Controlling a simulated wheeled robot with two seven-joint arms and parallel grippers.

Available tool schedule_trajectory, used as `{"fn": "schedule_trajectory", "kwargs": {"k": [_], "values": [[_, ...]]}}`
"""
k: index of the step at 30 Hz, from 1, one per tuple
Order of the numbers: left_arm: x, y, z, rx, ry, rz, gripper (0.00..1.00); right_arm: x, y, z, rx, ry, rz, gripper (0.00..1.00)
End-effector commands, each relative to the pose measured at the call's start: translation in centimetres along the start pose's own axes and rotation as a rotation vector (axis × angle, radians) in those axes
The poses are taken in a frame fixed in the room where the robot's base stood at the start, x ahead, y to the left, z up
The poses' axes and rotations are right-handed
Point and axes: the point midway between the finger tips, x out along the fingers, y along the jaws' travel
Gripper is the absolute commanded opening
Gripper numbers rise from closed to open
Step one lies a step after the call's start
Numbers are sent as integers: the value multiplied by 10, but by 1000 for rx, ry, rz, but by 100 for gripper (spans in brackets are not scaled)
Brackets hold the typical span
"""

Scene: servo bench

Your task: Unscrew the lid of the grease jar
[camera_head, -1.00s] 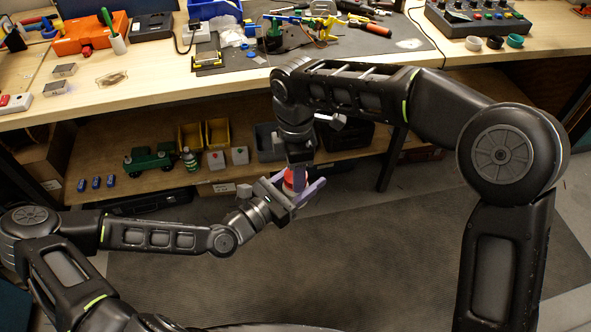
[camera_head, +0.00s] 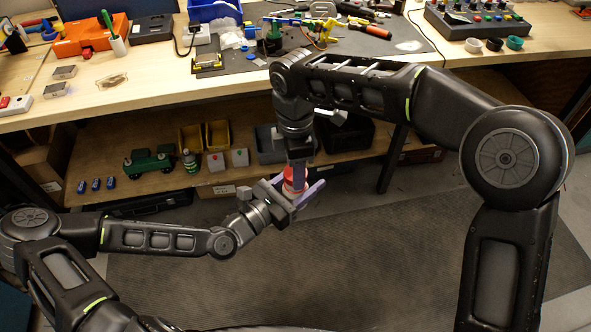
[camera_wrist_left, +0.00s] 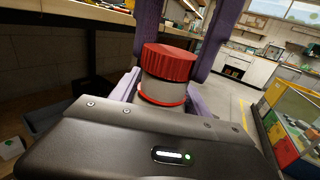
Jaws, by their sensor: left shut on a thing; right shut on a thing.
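The grease jar (camera_wrist_left: 163,91) has a grey body with a red band low on it and a ribbed red lid (camera_wrist_left: 168,61) on top. In the head view the jar (camera_head: 292,190) is in mid-air in front of the bench, partly hidden by fingers. My left gripper (camera_head: 295,193) is shut around the jar's body from the lower left. My right gripper (camera_head: 298,180) comes down from above and is shut on the lid; its purple fingers stand on both sides of the lid in the left wrist view. Whether the lid is loose on the jar cannot be told.
The workbench (camera_head: 150,90) behind holds tools and an orange case (camera_head: 91,33). The shelf (camera_head: 150,178) below carries a green toy vehicle (camera_head: 151,160), yellow bins (camera_head: 216,133) and small boxes. The floor mat (camera_head: 330,265) around the hands is clear.

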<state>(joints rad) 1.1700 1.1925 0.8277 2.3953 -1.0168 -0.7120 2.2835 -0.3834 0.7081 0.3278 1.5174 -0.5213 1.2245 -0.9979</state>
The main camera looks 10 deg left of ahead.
Motion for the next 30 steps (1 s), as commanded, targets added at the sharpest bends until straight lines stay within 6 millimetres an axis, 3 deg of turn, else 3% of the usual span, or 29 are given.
{"fn": "schedule_trajectory", "kwargs": {"k": [17,30], "values": [[0,0,1,1,-2,0,0,-7,0,0,-1,0,0,0],[0,0,1,1,-2,0,0,-45,0,0,-1,0,-1,0]]}}
